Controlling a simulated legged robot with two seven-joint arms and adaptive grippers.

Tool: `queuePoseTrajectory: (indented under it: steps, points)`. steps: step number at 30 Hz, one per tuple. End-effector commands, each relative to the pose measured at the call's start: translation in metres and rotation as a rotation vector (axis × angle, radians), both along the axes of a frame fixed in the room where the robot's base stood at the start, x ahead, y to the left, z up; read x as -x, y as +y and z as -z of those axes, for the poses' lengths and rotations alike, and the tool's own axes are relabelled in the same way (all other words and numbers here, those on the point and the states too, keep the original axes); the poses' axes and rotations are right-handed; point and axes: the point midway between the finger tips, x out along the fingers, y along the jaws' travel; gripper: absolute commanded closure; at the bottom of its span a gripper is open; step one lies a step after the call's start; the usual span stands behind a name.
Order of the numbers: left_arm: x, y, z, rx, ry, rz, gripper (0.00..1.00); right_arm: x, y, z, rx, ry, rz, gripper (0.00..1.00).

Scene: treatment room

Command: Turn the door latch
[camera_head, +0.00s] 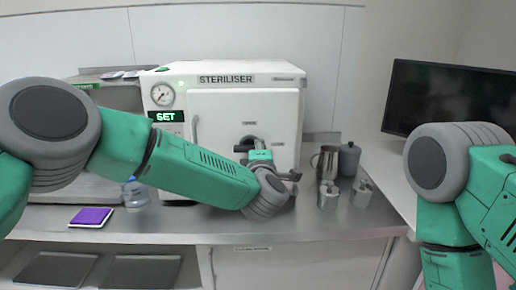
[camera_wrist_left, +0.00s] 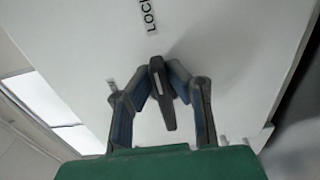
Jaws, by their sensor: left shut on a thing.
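The white steriliser (camera_head: 255,112) stands on the metal counter with its door closed. Its dark door latch (camera_wrist_left: 161,92) shows in the left wrist view as a tapered lever under the label "LOCK". My left gripper (camera_wrist_left: 164,76) has a fingertip on each side of the lever and is shut on it. In the head view the left gripper (camera_head: 254,146) is at the door front, and my left forearm and wrist hide part of the latch and the lower door. My right arm shows at the right edge of the head view, but its gripper is out of view.
A steel jug (camera_head: 326,162), a grey canister (camera_head: 349,159) and small metal cups (camera_head: 328,195) stand right of the steriliser. A clear bottle (camera_head: 134,193) and a purple pad (camera_head: 92,216) are at the left. A dark monitor (camera_head: 448,98) stands at the right. The counter's front strip is mostly clear.

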Motion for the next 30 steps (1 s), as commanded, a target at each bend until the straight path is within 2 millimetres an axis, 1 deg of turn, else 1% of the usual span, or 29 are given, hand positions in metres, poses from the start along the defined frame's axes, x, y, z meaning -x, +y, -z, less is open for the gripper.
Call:
queuePoseTrajectory:
  steps: [1,15,16,17,18,30]
  points:
    - [-0.0034,0.0019,-0.007,-0.007,-0.014,-0.004,1.0,0.0,0.0,-0.0006,0.0,0.0,0.0,1.0]
    - [-0.0036,0.0022,-0.0057,-0.021,-0.013,-0.004,1.0,0.0,0.0,-0.0006,0.0,0.0,0.0,1.0]
    - [-0.0036,0.0022,-0.0056,-0.021,-0.012,-0.004,0.84,0.0,0.0,-0.0006,0.0,0.0,0.0,1.0]
    - [-0.0036,0.0022,-0.0055,-0.021,-0.012,-0.004,0.74,0.0,0.0,-0.0006,0.0,0.0,0.0,1.0]
    - [-0.0035,0.0022,-0.0052,-0.021,-0.012,-0.004,0.68,0.0,0.0,-0.0006,0.0,0.0,0.0,1.0]
    - [0.0018,0.0015,-0.0029,-0.019,-0.006,-0.002,0.68,0.0012,0.0001,-0.0009,0.001,-0.002,0.0,1.0]
